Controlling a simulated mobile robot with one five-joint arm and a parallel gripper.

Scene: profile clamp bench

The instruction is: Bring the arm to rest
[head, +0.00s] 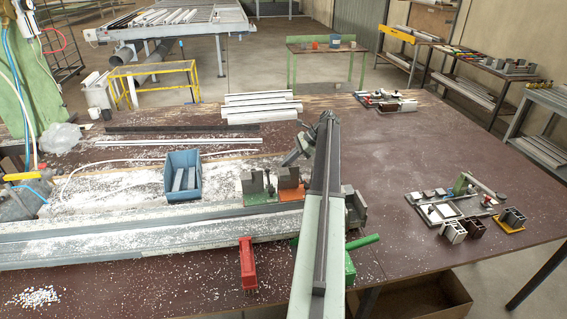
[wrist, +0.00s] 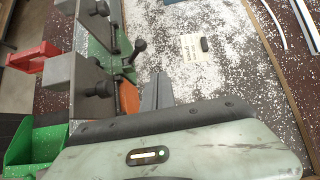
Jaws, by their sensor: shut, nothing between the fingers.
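My gripper (head: 291,158) is at the far end of my raised arm in the head view, above the bench by the clamp blocks. Its grey fingers (wrist: 157,91) show in the wrist view, together and with nothing between them. Below them lies a clamp with an orange base (head: 290,193); a clamp with a green base (head: 257,190) stands to its left. My arm crosses the middle of the head view and hides part of the bench behind it. I cannot tell the exact height of the fingers above the bench.
A blue bin (head: 182,174) with grey pieces stands left of the clamps. A red bin (head: 248,262) and a green bin (head: 349,268) are at the front edge. White profiles (head: 262,107) lie behind. A fixture board (head: 450,206) is at right. The brown bench between is mostly clear.

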